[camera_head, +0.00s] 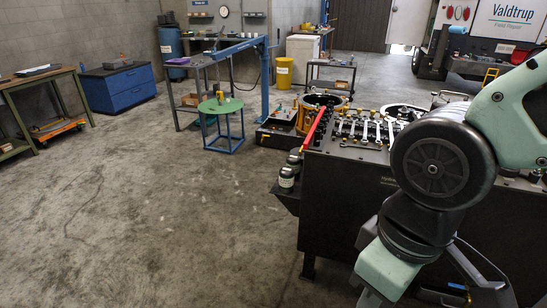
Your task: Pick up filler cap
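I cannot pick out a filler cap with certainty; the small parts are too tiny to tell apart. A dark workbench (335,205) stands at the right, with several wrenches (362,130) and a red bar (314,128) on top. A yellow-rimmed round housing (323,101) sits behind it. My mint and black arm crosses the bench's right side and runs down past the bottom edge. My gripper is not visible, so what it holds does not show.
A green round stool (220,105) with small items on it stands left of the bench. A blue crane (265,75), a blue cabinet (117,87) and a table (40,78) stand farther back. Dark canisters (287,178) sit at the bench's left end. The floor at left is clear.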

